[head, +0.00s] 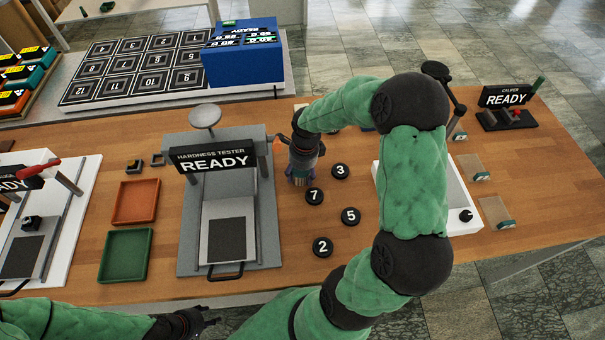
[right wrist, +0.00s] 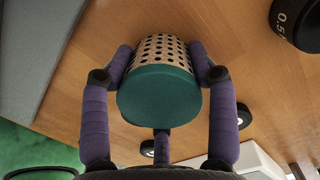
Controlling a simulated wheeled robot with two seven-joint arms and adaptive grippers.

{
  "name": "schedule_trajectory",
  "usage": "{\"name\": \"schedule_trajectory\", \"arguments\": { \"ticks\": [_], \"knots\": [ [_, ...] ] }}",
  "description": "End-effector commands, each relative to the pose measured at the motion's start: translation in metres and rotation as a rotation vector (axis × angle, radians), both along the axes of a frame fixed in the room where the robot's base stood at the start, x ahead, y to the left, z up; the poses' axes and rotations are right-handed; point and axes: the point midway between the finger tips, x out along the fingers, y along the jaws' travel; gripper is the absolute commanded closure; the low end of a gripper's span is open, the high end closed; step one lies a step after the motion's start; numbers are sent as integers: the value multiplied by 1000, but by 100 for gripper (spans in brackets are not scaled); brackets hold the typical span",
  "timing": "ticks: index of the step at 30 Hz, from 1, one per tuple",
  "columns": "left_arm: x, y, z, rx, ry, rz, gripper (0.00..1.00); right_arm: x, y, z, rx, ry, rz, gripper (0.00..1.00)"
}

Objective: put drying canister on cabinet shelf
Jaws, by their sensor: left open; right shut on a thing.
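The drying canister (right wrist: 157,92) has a green end and a pale perforated body with dark holes. It lies between the purple fingers of my right gripper (right wrist: 164,66), which are shut on it from both sides. In the head view, my right gripper (head: 302,178) points down over the wooden table, just right of the hardness tester, and mostly hides the canister. I cannot tell whether the canister touches the table. My left gripper (head: 205,322) is open and empty near the table's front edge. I cannot make out a cabinet shelf in either view.
The hardness tester (head: 188,225) stands left of my right gripper. Numbered black discs (head: 350,216) lie to its right. An orange tray (head: 136,202) and a green tray (head: 126,256) lie further left. A caliper station (head: 505,118) is at the far right. A dark weight (right wrist: 297,22) shows at the wrist view's corner.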

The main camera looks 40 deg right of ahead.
Motion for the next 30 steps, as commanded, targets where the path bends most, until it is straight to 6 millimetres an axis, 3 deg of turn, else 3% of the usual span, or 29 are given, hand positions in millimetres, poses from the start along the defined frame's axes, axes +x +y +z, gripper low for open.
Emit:
{"name": "schedule_trajectory", "arguments": {
  "ticks": [9,10,11,23,30],
  "knots": [
    [1,0,-2,0,-1,1,54,0,0,-3,1,1,0,77],
    [1,0,-1,0,-1,1,54,0,0,-2,1,1,0,33],
    [0,0,-1,0,-1,1,54,0,0,-2,1,1,0,30],
    [0,0,2,0,-1,0,54,0,0,2,1,1,0,30],
    [0,0,24,0,-1,0,54,1,-11,32,1,1,2,30]
  ]
}}
